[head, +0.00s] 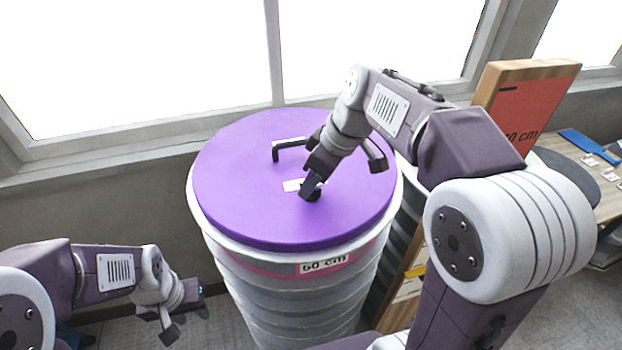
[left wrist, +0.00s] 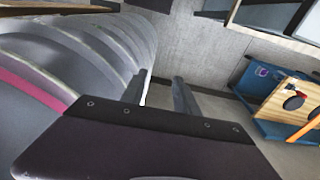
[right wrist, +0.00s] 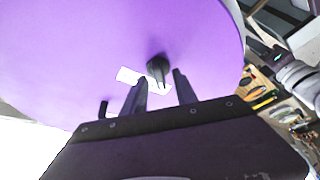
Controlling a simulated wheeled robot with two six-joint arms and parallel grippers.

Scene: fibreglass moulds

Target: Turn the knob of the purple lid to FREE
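The purple lid (head: 240,190) lies on top of a tall ribbed grey-white cylinder. Its black knob (right wrist: 157,68) sits beside a white label (right wrist: 128,75) whose words I cannot read. A black handle (head: 289,143) stands on the lid farther back; part of it shows in the right wrist view (right wrist: 103,108). My right gripper (right wrist: 158,78) is over the lid at the knob, its fingers apart on either side of it, with small gaps showing. My left gripper (left wrist: 162,80) is open and empty, low beside the cylinder; it also shows in the head view (head: 187,312).
The cylinder (head: 290,300) carries a "50 cm" label and a pink band. A window and wall stand close behind. A wooden-edged red board (head: 535,105) and a workbench (head: 570,170) are at the right. A blue crate (left wrist: 262,85) stands on the floor.

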